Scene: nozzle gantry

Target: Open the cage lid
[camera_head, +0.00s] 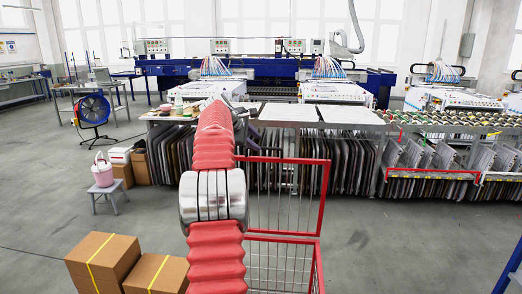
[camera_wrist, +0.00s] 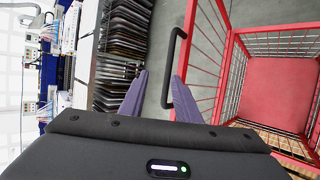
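The red wire cage (camera_head: 318,262) stands in front of me, and it also shows in the wrist view (camera_wrist: 232,85) with its red floor visible through an open top. Its barred lid (camera_head: 324,197) stands raised, roughly upright, along one side of the cage. In the wrist view the lid (camera_wrist: 189,28) carries a black handle (camera_wrist: 168,65) on its outer edge. My gripper (camera_wrist: 161,76) is open, with its two purple fingers spread apart. The handle bar shows between the fingers, nearer the right one. I cannot tell whether they touch. My arm hides the gripper in the head view.
Cardboard boxes (camera_head: 103,262) stand left of the cage. A long rack of dark panels (camera_head: 345,165) runs behind the cage.

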